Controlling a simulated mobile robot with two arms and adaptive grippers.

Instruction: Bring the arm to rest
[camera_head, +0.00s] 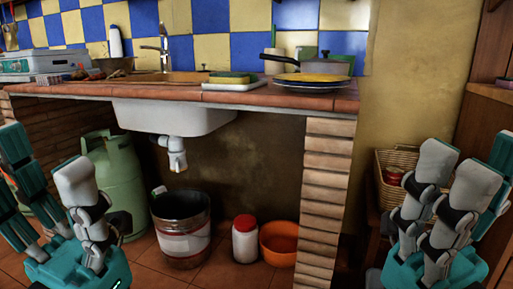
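My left gripper (45,157) is at the lower left, in front of the counter. Its teal and grey fingers point up and stand apart, with nothing between them. My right gripper (471,167) is at the lower right, in front of the wicker basket. Its fingers also point up, spread, and hold nothing that I can see. Both grippers are clear of the counter top, and the outer parts of both are cut off by the picture edges.
A brick counter (330,200) with a tiled top carries a sink (170,115), plates (305,84) and a pan. Below stand a green gas cylinder (118,175), a metal bucket (181,228), a white jar (245,240) and an orange bowl (279,243). A wicker basket (395,165) is at the right.

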